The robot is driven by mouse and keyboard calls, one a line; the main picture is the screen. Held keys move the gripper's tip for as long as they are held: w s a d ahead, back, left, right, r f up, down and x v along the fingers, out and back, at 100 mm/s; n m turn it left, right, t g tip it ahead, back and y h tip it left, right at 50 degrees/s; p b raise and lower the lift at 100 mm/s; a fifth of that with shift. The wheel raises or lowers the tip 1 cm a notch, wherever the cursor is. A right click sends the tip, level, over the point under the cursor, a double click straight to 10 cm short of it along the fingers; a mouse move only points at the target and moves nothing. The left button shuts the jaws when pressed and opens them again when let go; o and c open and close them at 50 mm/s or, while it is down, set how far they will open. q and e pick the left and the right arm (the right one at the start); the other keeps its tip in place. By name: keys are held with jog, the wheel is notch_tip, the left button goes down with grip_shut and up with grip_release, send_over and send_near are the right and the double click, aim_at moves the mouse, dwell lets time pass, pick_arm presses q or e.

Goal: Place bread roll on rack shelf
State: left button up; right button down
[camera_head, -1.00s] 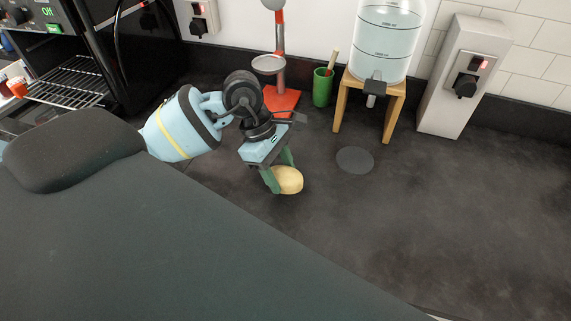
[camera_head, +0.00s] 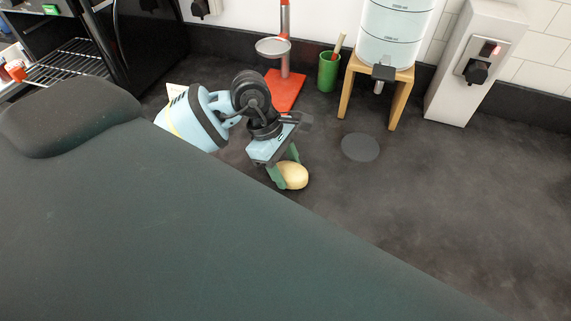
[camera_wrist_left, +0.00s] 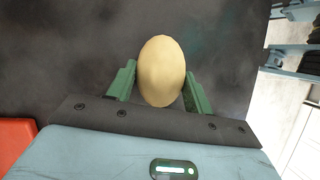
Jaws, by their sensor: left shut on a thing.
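The bread roll (camera_head: 293,175) is a smooth, pale yellow oval. My left gripper (camera_head: 284,172) is shut on it, with green fingers on either side. In the left wrist view the roll (camera_wrist_left: 162,70) sits between the two fingers of the left gripper (camera_wrist_left: 160,88). The roll is over the dark worktop; I cannot tell whether it touches it. The wire rack shelf (camera_head: 70,64) juts from the open black oven at the upper left. My right gripper is not in view.
A red stand with a round pan (camera_head: 273,46), a green cup (camera_head: 328,72) and a water dispenser on a wooden stand (camera_head: 398,100) stand along the back. A white socket post (camera_head: 468,75) is at right. A grey disc (camera_head: 360,147) lies on the worktop. Right of it is clear.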

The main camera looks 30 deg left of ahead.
pick_arm(q)
jog(key=shift+f, duration=0.3)
jog(key=o, duration=1)
jog(key=shift+w+a, duration=0.1)
jog(key=shift+a, duration=0.05)
jog(key=shift+r, duration=0.1)
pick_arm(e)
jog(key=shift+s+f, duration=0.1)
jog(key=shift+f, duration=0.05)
pick_arm(q)
jog(key=shift+r, duration=0.4)
jog(key=b+v, duration=0.1)
jog(key=v, duration=0.9)
jog(key=shift+a, duration=0.1)
jog(key=shift+a+r, duration=0.25)
jog(key=shift+r, duration=0.45)
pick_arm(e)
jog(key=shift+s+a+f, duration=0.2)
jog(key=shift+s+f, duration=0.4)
